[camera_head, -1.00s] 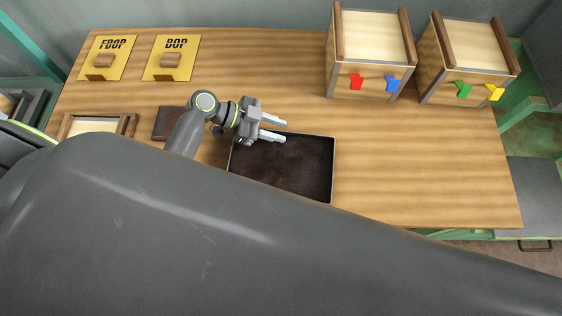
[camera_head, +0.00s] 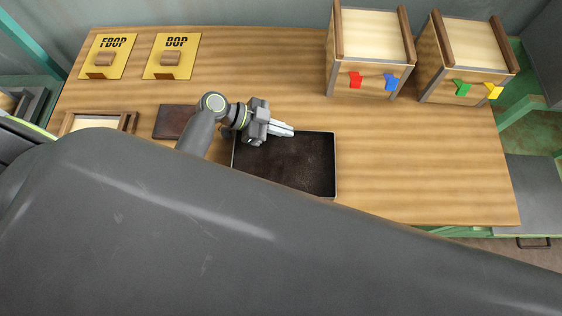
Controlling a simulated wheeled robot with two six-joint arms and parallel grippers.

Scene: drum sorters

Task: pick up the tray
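The tray (camera_head: 305,165) is a dark, shallow rectangle with a thin pale rim, lying on the wooden table near the middle of the view. My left gripper (camera_head: 281,129) is at the tray's far rim, left of its middle. Its two fingers are close together at that rim and appear shut on it. The fingers cover the part of the rim they meet. The near left part of the tray is hidden behind my large grey arm link. My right gripper is not in view.
The wooden table (camera_head: 430,170) is clear right of the tray. Two wooden boxes (camera_head: 367,72) (camera_head: 462,75) with coloured tabs stand at the back right. Two yellow boards (camera_head: 125,55) (camera_head: 187,47) lie at the back left. A dark brown flat block (camera_head: 170,120) lies left of the tray.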

